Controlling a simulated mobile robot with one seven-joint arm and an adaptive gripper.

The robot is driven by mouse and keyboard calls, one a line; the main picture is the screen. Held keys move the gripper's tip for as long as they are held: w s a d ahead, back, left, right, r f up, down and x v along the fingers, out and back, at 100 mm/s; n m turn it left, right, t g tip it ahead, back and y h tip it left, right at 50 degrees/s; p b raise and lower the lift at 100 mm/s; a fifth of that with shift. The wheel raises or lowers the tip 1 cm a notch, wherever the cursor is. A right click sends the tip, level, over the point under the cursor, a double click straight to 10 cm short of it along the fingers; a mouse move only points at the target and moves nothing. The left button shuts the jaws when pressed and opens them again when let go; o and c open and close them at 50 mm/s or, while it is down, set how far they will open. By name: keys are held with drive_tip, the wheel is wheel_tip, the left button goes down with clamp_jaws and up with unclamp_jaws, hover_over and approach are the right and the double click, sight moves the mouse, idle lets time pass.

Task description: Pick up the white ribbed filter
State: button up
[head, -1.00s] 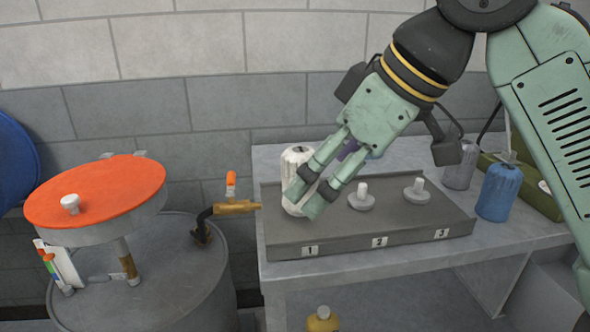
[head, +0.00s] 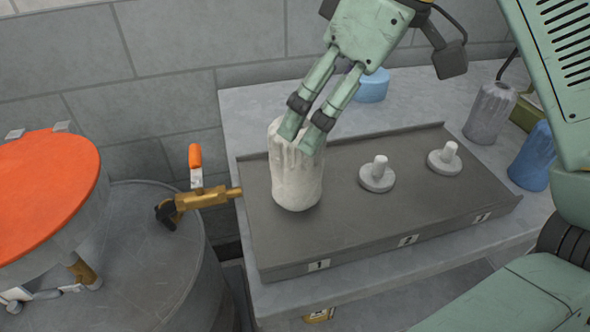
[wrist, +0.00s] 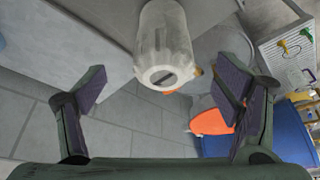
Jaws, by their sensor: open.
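The white ribbed filter (head: 296,185) stands upright at position 1, the left end of a grey tray (head: 345,228) on the bench. My gripper (head: 300,137) comes down from above and behind, and its fingertips overlap the filter's upper part in the head view, hiding some of its top. In the wrist view the filter (wrist: 165,45) is ahead, its end with a dark slot facing me. My open fingers (wrist: 162,75) are spread wide to either side, with clear gaps between them and the filter.
Positions 2 and 3 hold bare round posts (head: 377,175) (head: 444,159). A grey ribbed container (head: 490,112) and a blue one (head: 533,160) stand right; another blue object (head: 372,86) is behind the tray. A drum with a brass valve (head: 195,200) stands close left.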

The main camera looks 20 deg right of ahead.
sight(297, 177)
drive_tip(key=shift+a+p+x, duration=0.15)
drive_tip(key=shift+a+x, duration=0.05)
drive_tip(key=shift+x, duration=1.55)
drive_tip(key=shift+a+p+x, duration=0.15)
drive_tip(key=shift+a+x, duration=0.05)
drive_tip(key=shift+x, duration=1.55)
drive_tip(key=shift+w+r, duration=0.1)
drive_tip(key=shift+r, duration=0.05)
drive_tip(key=shift+c, duration=0.5)
drive_tip(key=c, duration=1.8)
